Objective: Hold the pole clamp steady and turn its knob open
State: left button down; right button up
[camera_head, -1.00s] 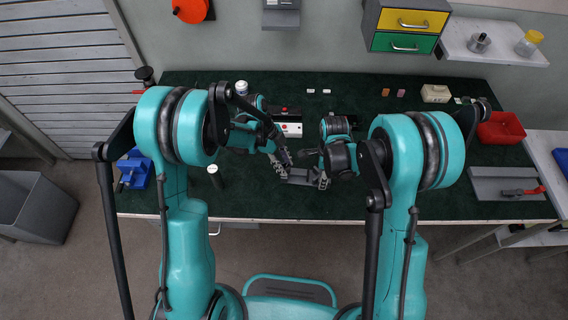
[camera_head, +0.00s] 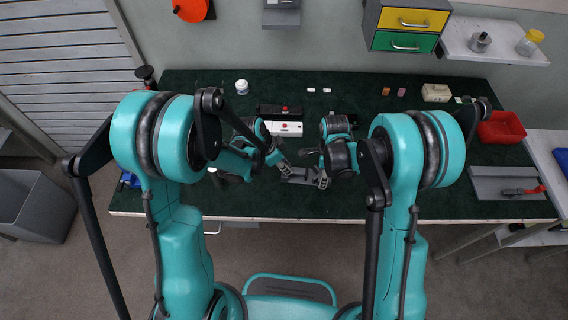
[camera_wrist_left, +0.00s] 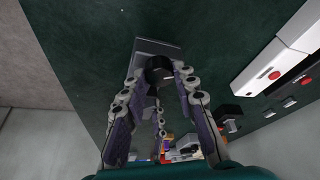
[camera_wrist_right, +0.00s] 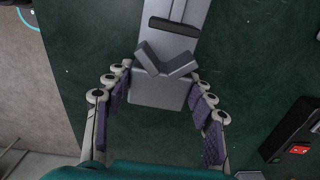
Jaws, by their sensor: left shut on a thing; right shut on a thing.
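The grey pole clamp (camera_head: 302,174) lies near the front middle of the green-topped bench, between my two grippers. In the right wrist view its V-shaped jaws (camera_wrist_right: 168,62) and square end block (camera_wrist_right: 158,92) show. My left gripper (camera_head: 283,170) is shut on the clamp's black knob (camera_wrist_left: 159,70), which sits between the fingertips (camera_wrist_left: 157,76) in the left wrist view. The knob is hidden in the head view.
A white box (camera_head: 288,129) and a black box (camera_head: 270,109), with red buttons, stand just behind the clamp. A white jar (camera_head: 242,87) is farther back. The bench between clamp and tray is mostly clear.

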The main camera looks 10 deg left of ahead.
pick_arm(q)
jog(key=n, duration=0.2)
jog(key=n+t+y, duration=0.1)
jog(key=n, duration=0.2)
jog(key=shift+s+d+n+t+y, duration=0.15)
jog(key=shift+n+t+y, duration=0.15)
jog(key=shift+d+n+t+y, duration=0.15)
jog(key=shift+n+y, duration=0.25)
jog(key=shift+n, duration=0.6)
jog(key=shift+a+n+t+y, duration=0.15)
jog(key=shift+n+y, duration=0.25)
jog(key=shift+n, duration=0.6)
jog(key=shift+d, duration=0.1)
jog(key=c, duration=1.2)
grip_release()
jog(key=shift+r, duration=0.1)
jog(key=v, duration=1.2)
